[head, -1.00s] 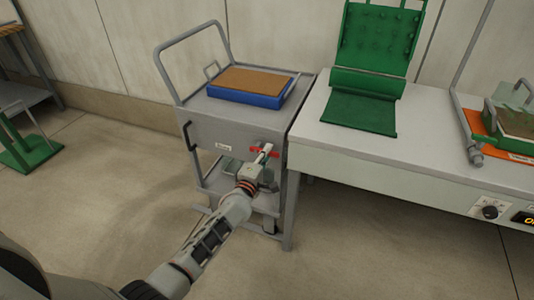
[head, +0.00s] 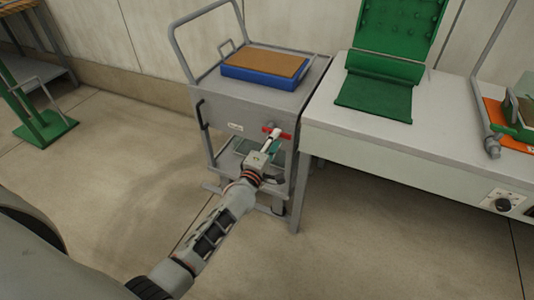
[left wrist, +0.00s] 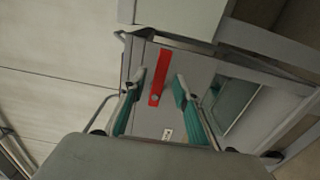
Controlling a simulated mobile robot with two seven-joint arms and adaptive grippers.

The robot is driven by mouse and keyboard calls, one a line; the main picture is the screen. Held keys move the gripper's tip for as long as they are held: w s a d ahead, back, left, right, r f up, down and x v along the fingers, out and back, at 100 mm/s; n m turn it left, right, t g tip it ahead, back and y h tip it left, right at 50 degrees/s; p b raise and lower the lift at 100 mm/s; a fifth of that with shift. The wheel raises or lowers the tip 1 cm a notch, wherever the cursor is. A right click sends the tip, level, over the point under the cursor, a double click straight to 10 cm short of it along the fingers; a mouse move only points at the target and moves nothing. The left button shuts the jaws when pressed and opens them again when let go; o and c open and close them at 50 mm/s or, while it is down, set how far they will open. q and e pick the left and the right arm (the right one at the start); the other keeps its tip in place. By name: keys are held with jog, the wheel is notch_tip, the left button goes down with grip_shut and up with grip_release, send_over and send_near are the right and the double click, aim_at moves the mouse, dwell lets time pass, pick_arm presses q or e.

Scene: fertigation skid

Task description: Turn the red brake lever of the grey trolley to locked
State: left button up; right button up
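The grey trolley (head: 230,112) stands against the left end of the workbench. Its red brake lever (head: 286,136) lies roughly level on the front panel, near the panel's right side. My left gripper (head: 275,133) points at the lever and hides its middle in the head view. In the left wrist view the red lever (left wrist: 157,82) shows as a long bar between the two spread fingers of my left gripper (left wrist: 161,80). There are gaps on both sides, and I cannot tell the distance in depth. A small white label (head: 236,127) is left of the lever. My right gripper is not in view.
A blue tray (head: 262,82) with a brown top lies on the trolley. The workbench (head: 375,150) on the right holds a green hinged press (head: 375,95). A green stand (head: 47,131) is at the far left. The floor before the trolley is clear.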

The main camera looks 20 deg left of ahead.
pick_arm(q)
jog(key=s, duration=0.8)
jog(key=shift+a, duration=0.15)
jog(key=s+d+f+m+g+p, duration=0.1)
jog(key=s+f+m+g+p, duration=0.1)
jog(key=s+m, duration=0.5)
jog(key=s+d+f+m+g+h+p, duration=0.1)
jog(key=s+m, duration=0.6)
jog(key=s, duration=0.7)
jog(key=s+d+f+m+g+h+p, duration=0.1)
jog(key=s+d+f+m+g+p, duration=0.1)
jog(key=s+f+m+g+p, duration=0.2)
jog(key=s+f+m, duration=0.2)
jog(key=s+m, duration=0.2)
jog(key=s, duration=0.2)
jog(key=shift+s+d, duration=0.3)
jog(key=shift+s, duration=0.05)
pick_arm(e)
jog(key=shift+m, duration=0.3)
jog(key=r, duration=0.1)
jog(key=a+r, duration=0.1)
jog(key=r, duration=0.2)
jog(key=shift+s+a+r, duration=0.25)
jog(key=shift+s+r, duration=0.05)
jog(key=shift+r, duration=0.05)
pick_arm(q)
jog(key=shift+f, duration=0.1)
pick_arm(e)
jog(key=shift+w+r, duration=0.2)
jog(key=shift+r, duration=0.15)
